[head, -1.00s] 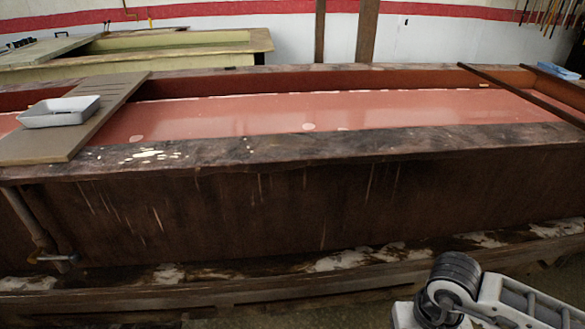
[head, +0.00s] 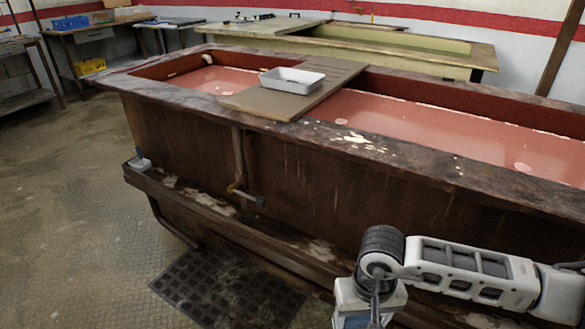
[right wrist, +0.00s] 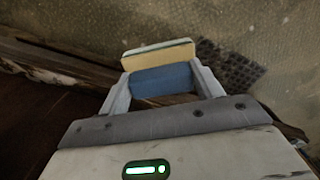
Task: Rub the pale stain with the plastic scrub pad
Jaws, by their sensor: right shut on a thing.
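My right gripper (right wrist: 163,88) is shut on a block-like pad (right wrist: 160,57), cream on one face and blue on the side towards me. In the head view my right arm's wrist (head: 372,298) hangs in front of the long brown trough, and the fingertips are below the picture. Pale, cream-white blotches (head: 352,139) lie on the trough's dark rim, right of the board. Other pale spots show on the pink inside; I cannot tell for sure which mark is the stain. The pad is well apart from the rim. My left gripper is not in view.
The long trough (head: 190,122) stands ahead, with a brown board (head: 258,102) across it and a white tray (head: 292,80) on the board. A dark floor mat (head: 225,290) lies in front. Open floor is at left. A yellow-green trough (head: 400,55) stands behind.

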